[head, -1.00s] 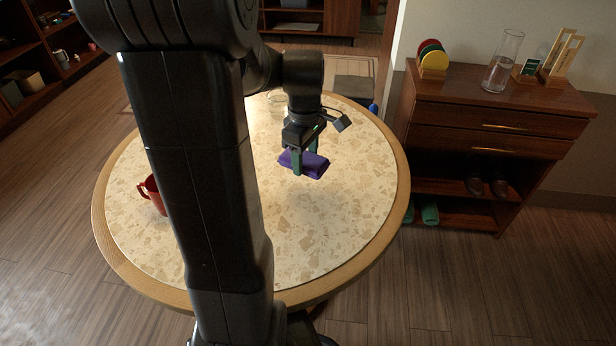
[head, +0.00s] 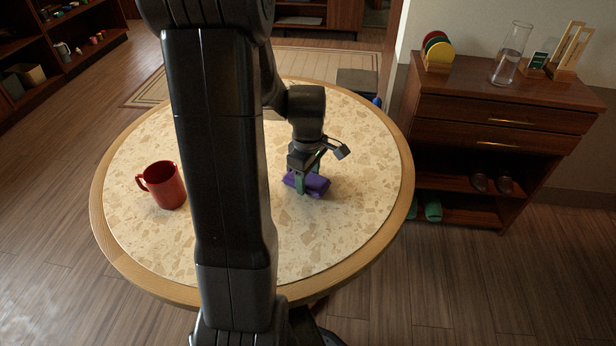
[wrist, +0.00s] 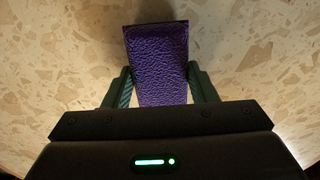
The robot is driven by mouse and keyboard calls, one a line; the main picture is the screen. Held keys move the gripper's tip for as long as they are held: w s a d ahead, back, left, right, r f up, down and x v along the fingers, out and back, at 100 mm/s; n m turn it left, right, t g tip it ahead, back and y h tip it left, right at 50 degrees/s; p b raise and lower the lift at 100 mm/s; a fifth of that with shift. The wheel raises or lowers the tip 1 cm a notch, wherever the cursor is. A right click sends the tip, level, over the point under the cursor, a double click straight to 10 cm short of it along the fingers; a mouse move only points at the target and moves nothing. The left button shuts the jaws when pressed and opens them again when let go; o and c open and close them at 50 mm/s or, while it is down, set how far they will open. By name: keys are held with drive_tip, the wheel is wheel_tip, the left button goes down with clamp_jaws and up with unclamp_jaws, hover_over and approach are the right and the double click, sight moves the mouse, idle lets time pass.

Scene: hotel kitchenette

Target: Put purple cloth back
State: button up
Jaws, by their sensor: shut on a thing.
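The purple cloth (head: 318,184) is a folded, textured bundle over the right part of the round table (head: 350,228). My gripper (head: 308,187) points down with its green fingers shut on the cloth. The cloth is at or just above the tabletop; I cannot tell whether it touches. In the wrist view the purple cloth (wrist: 158,60) sits between the two fingers of my gripper (wrist: 160,88), with its far end reaching past them over the speckled top. My arm hides a middle strip of the table.
A red mug (head: 165,186) stands on the table's left side. A wooden cabinet (head: 500,115) at right holds a glass carafe (head: 510,55), coloured discs (head: 438,48) and shoes below. The tabletop right of and in front of the cloth is clear.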

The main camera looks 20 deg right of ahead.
sight(308, 178)
drive_tip(key=shift+f, duration=0.1)
drive_tip(key=o, duration=1.1)
wheel_tip(308, 178, up, 12)
drive_tip(key=shift+r+p, duration=0.15)
drive_tip(key=shift+p, duration=0.85)
